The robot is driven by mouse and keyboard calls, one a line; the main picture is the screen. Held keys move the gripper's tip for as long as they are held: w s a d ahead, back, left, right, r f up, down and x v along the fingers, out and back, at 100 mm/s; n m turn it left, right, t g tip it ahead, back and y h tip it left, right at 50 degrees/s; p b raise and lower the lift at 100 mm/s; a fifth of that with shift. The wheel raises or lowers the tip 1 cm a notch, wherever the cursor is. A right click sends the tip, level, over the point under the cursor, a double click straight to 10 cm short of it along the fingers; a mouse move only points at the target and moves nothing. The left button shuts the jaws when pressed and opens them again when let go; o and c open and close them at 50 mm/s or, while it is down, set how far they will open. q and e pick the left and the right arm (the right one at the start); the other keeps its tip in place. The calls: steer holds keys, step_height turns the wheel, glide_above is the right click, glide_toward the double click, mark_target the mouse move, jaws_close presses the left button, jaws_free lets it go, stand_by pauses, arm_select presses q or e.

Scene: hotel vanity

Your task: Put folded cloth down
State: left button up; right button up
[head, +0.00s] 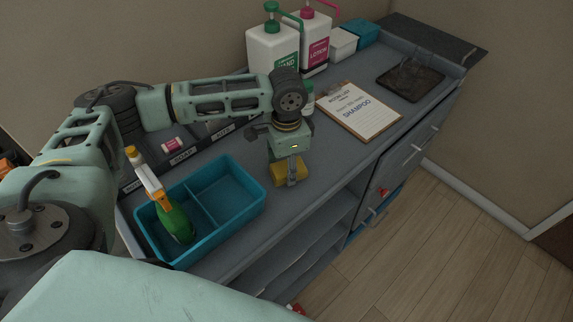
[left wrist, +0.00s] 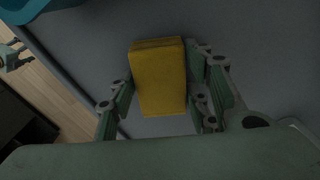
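The folded cloth (head: 279,174) is a thick yellow block at my left gripper (head: 291,170), over the grey counter right of the blue tray. In the left wrist view the cloth (left wrist: 159,80) sits between the two fingers of the left gripper (left wrist: 160,92). I cannot tell whether the cloth's underside touches the counter. My right gripper is not in view.
The two-part blue tray (head: 240,213) holds a green spray bottle (head: 177,222). A clipboard (head: 358,110), white pump bottles (head: 272,50) and a dark tray (head: 410,80) stand farther back. Bare counter (head: 325,157) lies right of the cloth, ending at the front edge above open shelves.

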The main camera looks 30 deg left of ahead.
arm_select(q)
steer(key=o, duration=0.3)
steer(key=shift+r, duration=0.1)
steer(key=shift+w+r, duration=0.1)
steer(key=shift+r, duration=0.25)
step_height(320, 180, up, 11)
steer(key=b, duration=0.2)
steer(key=shift+r+b, duration=0.2)
steer(key=shift+b, duration=0.1)
